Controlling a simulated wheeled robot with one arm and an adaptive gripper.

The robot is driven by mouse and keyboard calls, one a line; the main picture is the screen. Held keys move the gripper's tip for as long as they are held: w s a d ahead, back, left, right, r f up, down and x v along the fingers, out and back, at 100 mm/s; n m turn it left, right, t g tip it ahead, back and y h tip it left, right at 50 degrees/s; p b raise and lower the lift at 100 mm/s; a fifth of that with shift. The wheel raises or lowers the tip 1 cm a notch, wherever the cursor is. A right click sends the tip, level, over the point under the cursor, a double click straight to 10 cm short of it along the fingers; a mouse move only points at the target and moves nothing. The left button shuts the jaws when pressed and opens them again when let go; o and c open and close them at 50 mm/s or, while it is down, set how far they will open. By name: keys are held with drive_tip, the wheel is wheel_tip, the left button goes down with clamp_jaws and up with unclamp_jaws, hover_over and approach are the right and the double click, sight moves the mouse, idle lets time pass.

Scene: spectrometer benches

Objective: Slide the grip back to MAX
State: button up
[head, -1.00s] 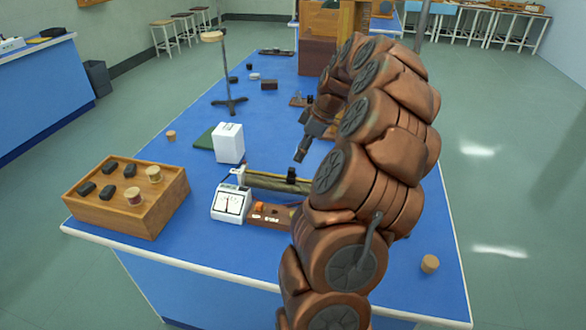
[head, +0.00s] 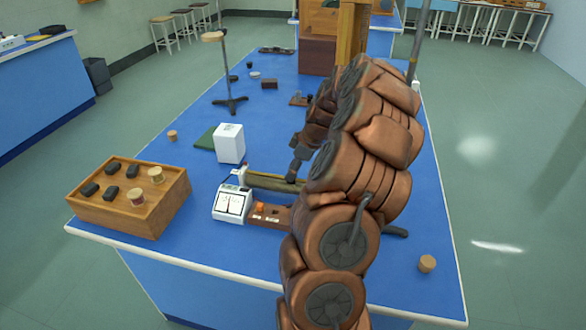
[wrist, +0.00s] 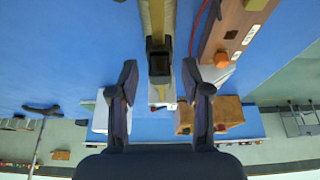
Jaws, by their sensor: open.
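The grip is a small black slider (wrist: 158,62) on a long brass-coloured rail (wrist: 157,18) in the wrist view. The rail also shows in the head view (head: 262,181), lying on the blue bench behind a white meter. My gripper (wrist: 158,82) is open, one dark finger on each side of the grip's line. The grip appears between or just beyond the fingertips; I cannot tell whether they touch it. In the head view my gripper (head: 292,176) is at the rail's right part, and the grip cannot be told apart from the dark fingers. No MAX mark is readable.
The white meter (head: 231,204) and a wooden strip with an orange knob (head: 260,207) sit in front of the rail. A white box (head: 230,143) stands behind. A wooden tray (head: 122,222) is at left. A cork (head: 427,264) lies near the right edge.

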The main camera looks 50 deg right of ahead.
clamp_jaws()
idle(0.4)
drive_tip(key=shift+w, duration=0.1)
